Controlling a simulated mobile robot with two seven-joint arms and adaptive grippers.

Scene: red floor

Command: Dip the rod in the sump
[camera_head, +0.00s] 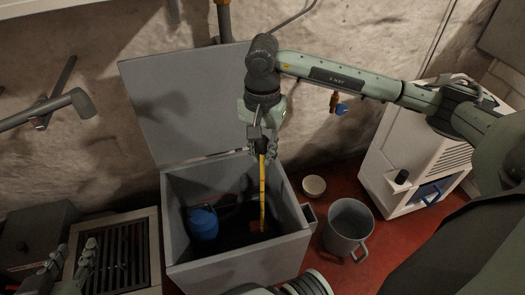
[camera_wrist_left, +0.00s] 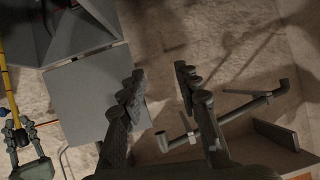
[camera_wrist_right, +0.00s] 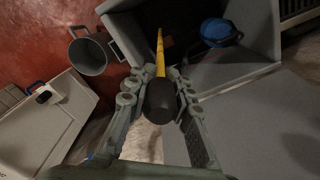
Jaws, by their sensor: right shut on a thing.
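The sump (camera_head: 240,262) is an open grey box on the floor with its lid (camera_head: 190,100) raised against the wall. A blue object (camera_head: 203,223) sits inside, left of the rod. My left gripper (camera_head: 68,262) is low at the left, away from the sump; its fingers are apart and empty in the left wrist view (camera_wrist_left: 160,72).
A grey mug (camera_head: 346,225) and a small pale bowl (camera_head: 314,186) stand on the red floor right of the sump. A white machine (camera_head: 408,165) stands further right. A slatted grate (camera_head: 120,262) is at the left. Pipes (camera_head: 45,108) stick out from the wall.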

